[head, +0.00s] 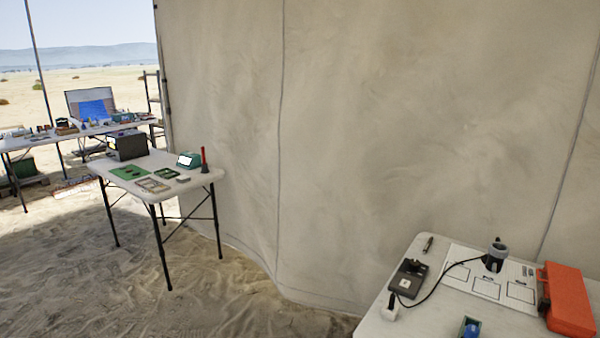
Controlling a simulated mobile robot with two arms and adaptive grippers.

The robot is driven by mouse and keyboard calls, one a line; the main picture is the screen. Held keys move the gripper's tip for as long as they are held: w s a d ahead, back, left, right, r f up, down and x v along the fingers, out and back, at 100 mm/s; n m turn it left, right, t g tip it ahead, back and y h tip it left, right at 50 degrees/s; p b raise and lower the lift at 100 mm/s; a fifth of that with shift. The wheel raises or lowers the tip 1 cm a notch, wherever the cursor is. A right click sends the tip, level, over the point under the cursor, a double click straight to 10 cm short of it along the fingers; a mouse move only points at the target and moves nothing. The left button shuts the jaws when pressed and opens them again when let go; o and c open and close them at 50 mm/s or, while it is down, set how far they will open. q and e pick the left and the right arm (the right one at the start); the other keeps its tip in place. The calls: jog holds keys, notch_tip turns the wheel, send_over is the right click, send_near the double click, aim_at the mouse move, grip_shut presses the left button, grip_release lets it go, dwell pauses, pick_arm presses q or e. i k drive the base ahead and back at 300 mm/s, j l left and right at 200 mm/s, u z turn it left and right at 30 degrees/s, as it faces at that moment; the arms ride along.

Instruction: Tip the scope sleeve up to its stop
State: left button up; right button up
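A small upright device with a dark lower body and a grey ring-like top (496,254) stands on a white printed sheet (486,288) on the near right table. It may be the scope with its sleeve, but it is too small to tell the sleeve's angle or its stop. A black cable runs from it toward a dark grey box (408,279) with a knob on top. Neither of my grippers is in view.
The near right table (452,311) also holds an orange case (567,299), a dark pen-like tool (428,244), a white object (390,308) and a blue item (470,328). A second table (150,165) stands at left. Sandy floor between is clear; a canvas wall stands behind.

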aim_at(494, 264)
jog(key=z, duration=0.4)
jog(key=i+z, duration=0.15)
jog(key=z, duration=0.25)
jog(key=i+z, duration=0.1)
jog(key=z, duration=0.3)
